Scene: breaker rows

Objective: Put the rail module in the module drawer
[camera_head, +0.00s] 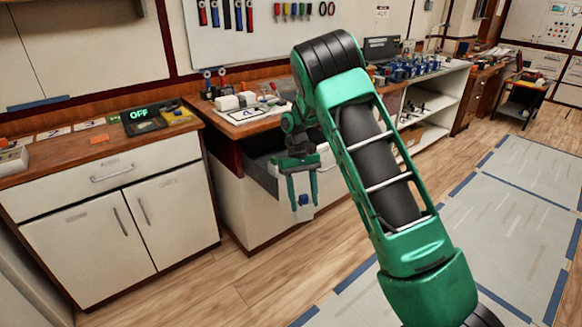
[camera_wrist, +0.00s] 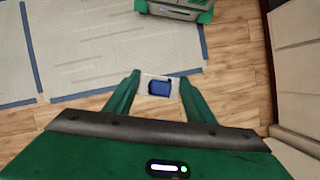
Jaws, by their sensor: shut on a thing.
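My gripper (camera_head: 303,195) points down and is shut on the rail module (camera_head: 303,201), a small white and blue block. In the wrist view my gripper (camera_wrist: 160,79) has one finger on each side of the module (camera_wrist: 159,88), with floor far below it. The module drawer (camera_head: 261,172) appears to be the pulled-out drawer under the workbench, with a grey side and a white front. In the head view my gripper overlaps that white front. The drawer's inside is mostly hidden by my arm.
The workbench top (camera_head: 262,124) holds a white tray and small parts. Open shelves (camera_head: 428,100) stand beyond my arm. The floor at right is clear.

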